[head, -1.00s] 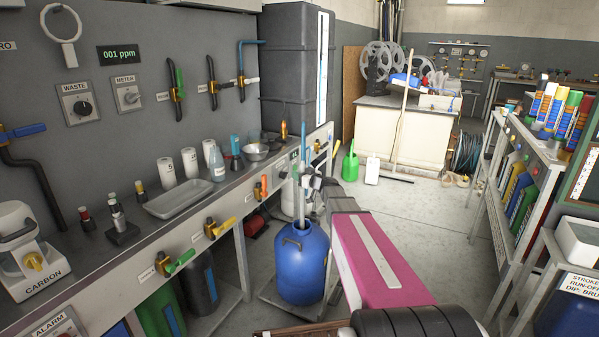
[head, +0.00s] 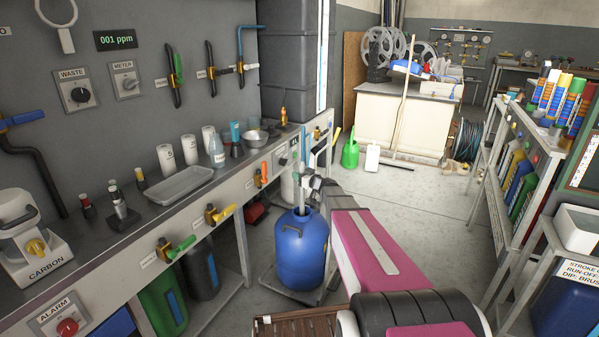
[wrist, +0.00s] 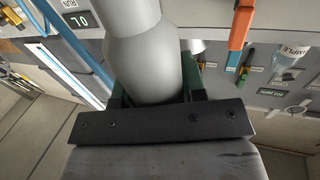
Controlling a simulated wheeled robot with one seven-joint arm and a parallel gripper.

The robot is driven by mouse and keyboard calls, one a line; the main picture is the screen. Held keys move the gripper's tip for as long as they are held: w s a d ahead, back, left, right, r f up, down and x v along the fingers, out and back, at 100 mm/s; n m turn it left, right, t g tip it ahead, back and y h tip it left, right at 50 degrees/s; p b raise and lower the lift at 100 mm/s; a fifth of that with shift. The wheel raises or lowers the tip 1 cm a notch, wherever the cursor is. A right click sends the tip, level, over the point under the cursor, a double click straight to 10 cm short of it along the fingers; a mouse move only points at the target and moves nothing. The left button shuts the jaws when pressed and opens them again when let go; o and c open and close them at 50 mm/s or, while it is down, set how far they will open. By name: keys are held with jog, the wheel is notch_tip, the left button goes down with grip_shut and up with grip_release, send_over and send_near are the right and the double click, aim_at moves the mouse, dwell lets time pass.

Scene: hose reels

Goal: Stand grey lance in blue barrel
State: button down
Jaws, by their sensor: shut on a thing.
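The blue barrel (head: 300,262) stands upright on a low grey platform beside the bench, left of my arm. My gripper (head: 308,182) is above the barrel and shut on the grey lance (head: 300,197). The lance is roughly upright, and its lower part runs down to the mouth in the barrel's top. How deep its lower end sits is hidden. In the wrist view, the lance (wrist: 142,65) shows as a thick, pale grey cylinder between the jaws.
The long bench (head: 190,222) with valves and bottles runs along the left, close to the barrel. A shelf rack (head: 508,165) stands at right. A brown slatted crate (head: 300,326) lies in front. The middle floor is clear.

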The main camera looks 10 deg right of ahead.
notch_tip(320, 180, down, 9)
jog(key=shift+r, duration=0.2)
dwell(0.8)
jog(key=c, duration=0.6)
grip_release()
jog(key=v, duration=1.1)
jog(key=shift+a, duration=0.1)
